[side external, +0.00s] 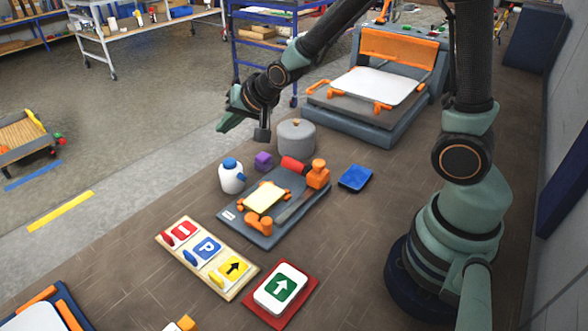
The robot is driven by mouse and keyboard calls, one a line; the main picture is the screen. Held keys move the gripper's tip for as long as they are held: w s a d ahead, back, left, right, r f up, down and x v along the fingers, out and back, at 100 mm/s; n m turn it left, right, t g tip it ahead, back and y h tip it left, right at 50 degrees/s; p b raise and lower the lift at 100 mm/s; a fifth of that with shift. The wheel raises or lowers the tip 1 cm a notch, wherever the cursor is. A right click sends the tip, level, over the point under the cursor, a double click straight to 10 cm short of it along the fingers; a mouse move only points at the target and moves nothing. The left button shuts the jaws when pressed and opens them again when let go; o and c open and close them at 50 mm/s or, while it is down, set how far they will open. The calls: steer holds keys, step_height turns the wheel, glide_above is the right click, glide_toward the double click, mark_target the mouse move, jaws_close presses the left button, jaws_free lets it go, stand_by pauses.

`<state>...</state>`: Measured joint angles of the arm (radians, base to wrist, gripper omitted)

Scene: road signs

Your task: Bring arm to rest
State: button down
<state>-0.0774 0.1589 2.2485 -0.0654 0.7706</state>
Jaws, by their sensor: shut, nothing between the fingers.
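My gripper (242,127) is in the upper middle of the side external view, at the end of my raised arm. It is shut and empty, above the dark table (390,190). It hangs to the left of the grey round pot (296,138) and above the white bottle with the blue cap (231,177). My arm reaches from its base at the right, up out of the top of the picture, and back down to the gripper.
Below my gripper stand a purple cube (263,160) and a grey-blue board (300,211) with orange clamps. A larger machine (365,125) stands behind. In front lie a sign tray (236,286) and a green arrow sign (281,287) on a red mat.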

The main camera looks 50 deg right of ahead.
stand_by(0.5)
steer(key=s+d+r+n+g, duration=0.1)
steer(key=s+r+n, duration=0.3)
steer(key=s, duration=0.5)
steer(key=s+d+r+n+g, duration=0.2)
steer(key=s+r+n, duration=0.2)
steer(key=s, duration=0.6)
steer(key=shift+s+d+r+g+h, duration=0.15)
steer(key=shift+d+r+g+h, duration=0.2)
steer(key=shift+r, duration=0.25)
